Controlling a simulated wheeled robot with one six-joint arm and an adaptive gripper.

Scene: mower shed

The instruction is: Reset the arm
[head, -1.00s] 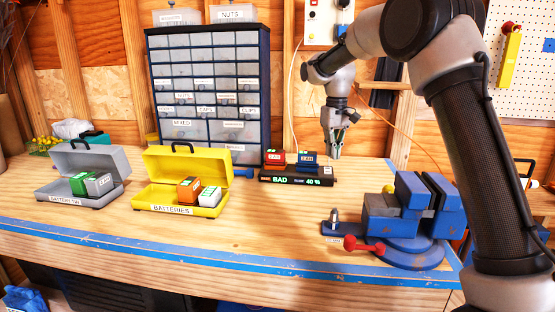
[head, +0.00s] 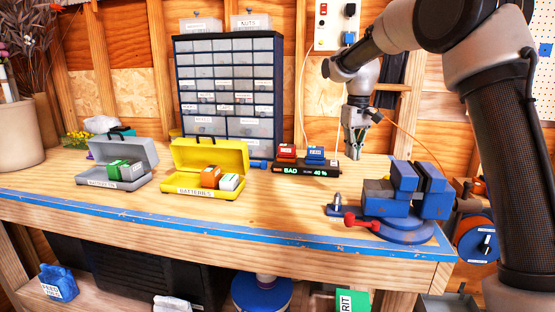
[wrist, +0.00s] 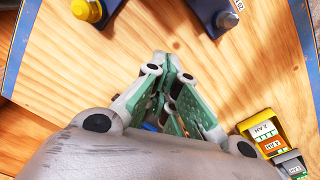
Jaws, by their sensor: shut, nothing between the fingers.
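My gripper (head: 355,152) points down above the back of the wooden bench, to the right of the battery tester and behind the vise. It is shut and empty. In the wrist view its green-padded fingers (wrist: 174,82) come together over bare bench top. The battery tester (head: 307,168) reads "BAD 40 %" and carries a red battery (head: 287,151) and a blue battery (head: 315,154).
A blue vise (head: 405,205) with a red handle stands at the bench's front right. A yellow case (head: 195,192) and a grey case (head: 100,176) stand open with batteries inside. A drawer cabinet (head: 228,90) stands behind. The bench middle is clear.

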